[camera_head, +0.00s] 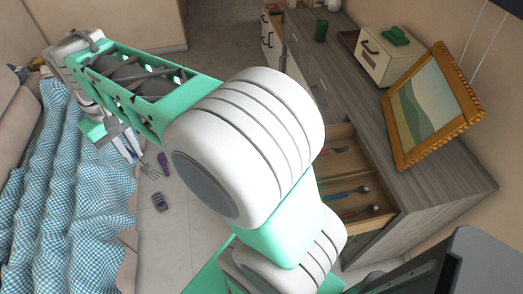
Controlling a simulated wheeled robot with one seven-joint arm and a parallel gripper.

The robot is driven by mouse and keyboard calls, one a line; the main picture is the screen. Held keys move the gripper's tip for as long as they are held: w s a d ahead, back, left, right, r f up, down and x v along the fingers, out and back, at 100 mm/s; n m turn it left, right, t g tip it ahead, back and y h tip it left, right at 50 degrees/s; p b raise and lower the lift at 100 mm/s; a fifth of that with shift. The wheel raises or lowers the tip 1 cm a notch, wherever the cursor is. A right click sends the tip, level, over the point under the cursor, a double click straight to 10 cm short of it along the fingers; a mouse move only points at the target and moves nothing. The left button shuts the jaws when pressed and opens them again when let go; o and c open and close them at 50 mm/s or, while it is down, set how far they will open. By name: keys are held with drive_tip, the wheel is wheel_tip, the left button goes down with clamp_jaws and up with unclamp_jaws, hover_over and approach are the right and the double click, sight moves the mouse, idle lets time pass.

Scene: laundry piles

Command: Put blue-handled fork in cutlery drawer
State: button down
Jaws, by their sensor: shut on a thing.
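My gripper (130,143) is at the left, above the floor beside the checkered cloth. It is shut on a fork (151,172), whose metal tines point down and to the right. The fork's handle is mostly hidden at the fingers, so its colour is hard to tell. The cutlery drawer (338,132) stands open at the right, under the grey counter. It is wooden inside and holds spoons with blue and red handles. My arm hides its left part. My gripper is well away from the drawer.
A purple-handled item (163,163) and a dark remote-like object (159,201) lie on the floor. A blue-and-white checkered cloth (70,190) covers the sofa. A gold-framed picture (432,105), a cream box (388,58) and a green cup (320,31) stand on the counter (440,185).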

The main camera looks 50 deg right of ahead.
drive_tip(key=w+f+b, duration=0.4)
drive_tip(key=f+b, duration=0.5)
drive_tip(key=f, duration=0.1)
drive_tip(key=w+f+b, duration=0.4)
drive_tip(key=f+b, duration=0.4)
drive_tip(key=f, duration=0.2)
drive_tip(key=s+d+n, duration=0.2)
drive_tip(key=d+n, duration=0.1)
drive_tip(key=d, duration=1.9)
drive_tip(key=s+d+n, duration=0.2)
drive_tip(key=s+d, duration=0.3)
drive_tip(key=d, duration=0.7)
drive_tip(key=n, duration=0.5)
hover_over(327, 168)
wheel_tip(327, 168, down, 8)
drive_tip(key=r, duration=0.1)
wheel_tip(327, 168, down, 11)
drive_tip(key=shift+d+f+b, duration=0.1)
drive_tip(key=shift+b, duration=0.6)
drive_tip(key=c, duration=1.5)
unclamp_jaws()
drive_tip(key=shift+o, duration=0.2)
wheel_tip(327, 168, up, 12)
drive_tip(key=p, duration=0.2)
drive_tip(key=shift+r, duration=0.2)
